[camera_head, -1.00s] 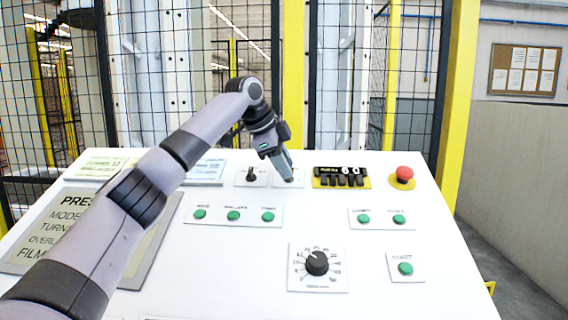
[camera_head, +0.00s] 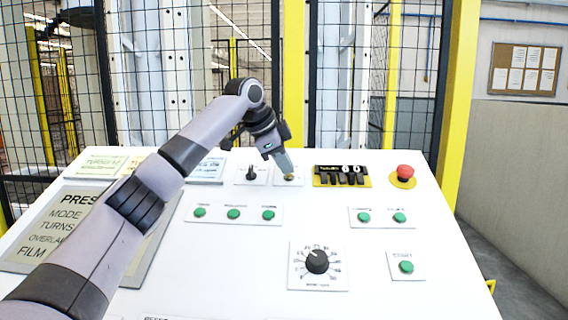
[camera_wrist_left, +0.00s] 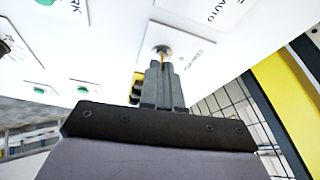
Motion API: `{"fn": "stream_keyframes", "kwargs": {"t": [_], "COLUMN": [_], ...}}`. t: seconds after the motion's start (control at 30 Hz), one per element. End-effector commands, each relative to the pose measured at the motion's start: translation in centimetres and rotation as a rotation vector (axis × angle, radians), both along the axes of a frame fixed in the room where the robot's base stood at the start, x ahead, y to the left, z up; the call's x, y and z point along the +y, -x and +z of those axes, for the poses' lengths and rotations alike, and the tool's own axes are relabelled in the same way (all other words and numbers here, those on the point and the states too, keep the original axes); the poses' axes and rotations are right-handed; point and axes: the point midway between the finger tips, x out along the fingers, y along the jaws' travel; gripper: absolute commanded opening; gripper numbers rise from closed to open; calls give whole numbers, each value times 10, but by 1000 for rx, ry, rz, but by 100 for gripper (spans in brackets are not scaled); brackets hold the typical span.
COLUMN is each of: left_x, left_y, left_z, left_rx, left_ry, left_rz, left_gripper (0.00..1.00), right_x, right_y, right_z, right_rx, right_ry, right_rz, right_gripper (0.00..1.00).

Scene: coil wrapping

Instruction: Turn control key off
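The control key (camera_wrist_left: 168,56) is a small brass key in a round lock on a white plate at the back of the panel. In the head view the key (camera_head: 290,178) shows just below my left fingertips. Most of the key's grip is hidden by the fingers. My right gripper is not in view.
A black selector switch (camera_head: 252,174) stands just left of the key. Green buttons (camera_head: 233,214) and a black dial (camera_head: 317,262) are in front. A mesh fence stands behind the panel.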

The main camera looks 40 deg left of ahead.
Motion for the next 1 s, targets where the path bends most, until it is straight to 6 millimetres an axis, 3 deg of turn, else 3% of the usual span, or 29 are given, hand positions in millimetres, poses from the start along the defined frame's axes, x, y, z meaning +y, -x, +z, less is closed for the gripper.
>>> {"fn": "stream_keyframes", "kwargs": {"t": [1.0], "left_x": [-10], "left_y": [1], "left_z": [-2], "left_rx": [-253], "left_ry": [298], "left_rz": [862], "left_gripper": [0], "right_x": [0], "right_y": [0], "right_z": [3], "right_rx": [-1], "right_ry": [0], "right_rz": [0], "right_gripper": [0]}}
